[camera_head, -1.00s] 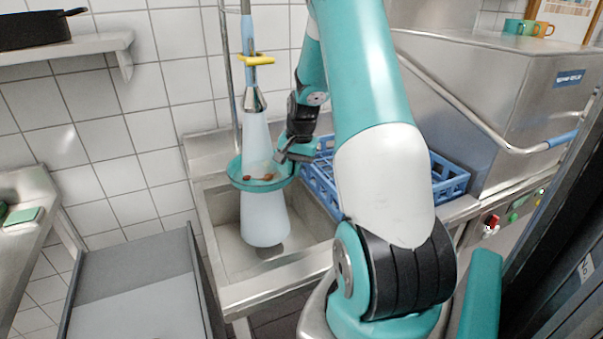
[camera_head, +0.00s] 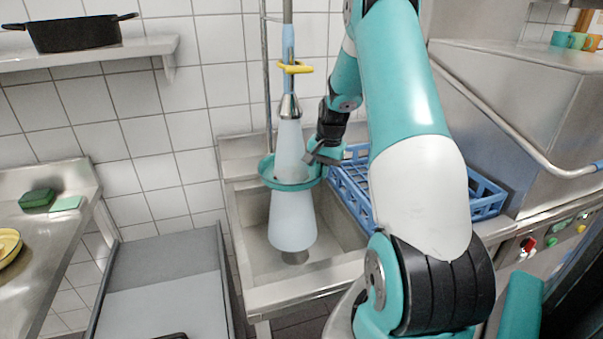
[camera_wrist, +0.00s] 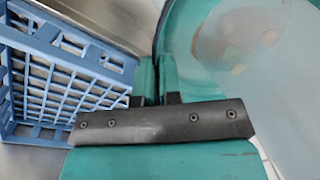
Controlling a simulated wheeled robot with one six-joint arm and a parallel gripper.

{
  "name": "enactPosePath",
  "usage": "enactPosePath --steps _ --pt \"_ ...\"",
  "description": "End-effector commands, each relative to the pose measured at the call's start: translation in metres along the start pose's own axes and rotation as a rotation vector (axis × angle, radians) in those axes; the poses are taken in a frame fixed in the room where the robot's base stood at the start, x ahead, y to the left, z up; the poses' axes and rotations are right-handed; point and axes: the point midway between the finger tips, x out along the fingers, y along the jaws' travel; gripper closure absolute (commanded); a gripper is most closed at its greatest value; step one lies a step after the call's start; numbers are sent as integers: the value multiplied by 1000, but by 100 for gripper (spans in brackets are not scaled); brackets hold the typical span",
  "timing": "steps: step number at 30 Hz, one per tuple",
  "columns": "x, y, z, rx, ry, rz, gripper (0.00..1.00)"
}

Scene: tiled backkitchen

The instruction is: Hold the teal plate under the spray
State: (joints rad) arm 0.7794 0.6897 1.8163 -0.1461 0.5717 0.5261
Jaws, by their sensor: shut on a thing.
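The teal plate (camera_head: 266,173) is held level in the white spray cone, above the sink (camera_head: 255,262). The spray comes from the nozzle (camera_head: 289,107) above, and a wider pale cone continues below the plate. My gripper (camera_head: 322,158) is shut on the plate's right rim. In the wrist view my gripper (camera_wrist: 166,85) pinches the plate's teal rim (camera_wrist: 178,40). Faint brown spots (camera_wrist: 238,69) show on the plate through the spray there. In the head view the spray veils the plate's middle.
A blue dish rack (camera_head: 485,200) stands right of the sink, by the steel dishwasher (camera_head: 510,110). A yellow handle (camera_head: 295,68) is on the spray hose. A black pot (camera_head: 75,33) sits on the wall shelf. A green sponge (camera_head: 38,199) lies on the left counter.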

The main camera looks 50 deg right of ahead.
Motion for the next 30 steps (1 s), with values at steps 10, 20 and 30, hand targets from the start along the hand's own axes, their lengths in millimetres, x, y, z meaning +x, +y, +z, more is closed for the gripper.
enactPosePath --steps 10,20,30 --pt "-3 13 -11 1 1 -1 100" --pt "-3 22 -18 0 1 -1 100" --pt "-3 22 -18 0 1 -1 100"
